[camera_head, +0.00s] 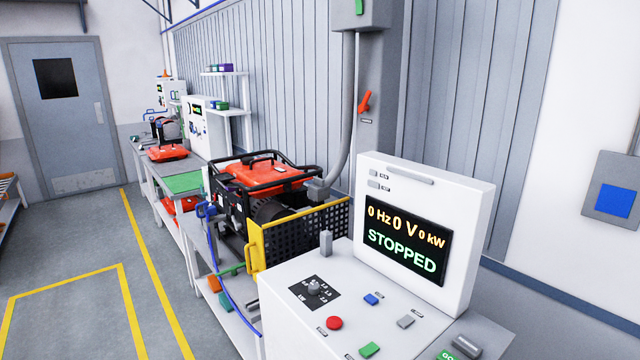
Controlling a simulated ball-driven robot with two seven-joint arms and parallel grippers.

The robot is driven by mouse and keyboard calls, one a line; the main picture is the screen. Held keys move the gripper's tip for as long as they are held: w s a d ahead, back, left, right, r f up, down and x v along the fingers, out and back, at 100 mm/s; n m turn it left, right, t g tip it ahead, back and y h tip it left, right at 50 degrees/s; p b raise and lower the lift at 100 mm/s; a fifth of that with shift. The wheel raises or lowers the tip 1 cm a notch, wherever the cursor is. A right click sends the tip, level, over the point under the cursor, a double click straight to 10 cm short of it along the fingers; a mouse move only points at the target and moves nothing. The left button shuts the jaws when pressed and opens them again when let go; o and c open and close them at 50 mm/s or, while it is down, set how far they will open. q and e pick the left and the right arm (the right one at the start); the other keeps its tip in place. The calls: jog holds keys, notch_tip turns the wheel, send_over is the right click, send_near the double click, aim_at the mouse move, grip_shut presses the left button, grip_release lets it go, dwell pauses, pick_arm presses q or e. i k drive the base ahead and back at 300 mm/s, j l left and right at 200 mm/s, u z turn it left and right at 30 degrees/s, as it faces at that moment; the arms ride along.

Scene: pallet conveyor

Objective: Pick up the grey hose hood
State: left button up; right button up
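A thick grey hose (347,110) comes down along the grey column from a box at the top. It curves left and ends in a small grey hood (317,189) at the right end of the red and black generator (262,178). The hood sits close to the generator's frame, just behind the yellow-edged mesh guard (305,232); I cannot tell whether it is fitted on or only resting there. Neither of my grippers is in view.
A white console (290,290) with buttons stands in front; its screen (405,240) reads STOPPED. A bench with a green mat (184,182) and another red unit runs back on the left. A blue cable (222,270) hangs beside the generator. The yellow-lined floor (75,290) at left is clear.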

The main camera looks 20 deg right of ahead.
aim_at(318, 191)
jog(key=i+j+z, duration=0.45)
jog(key=i+j, duration=1.1)
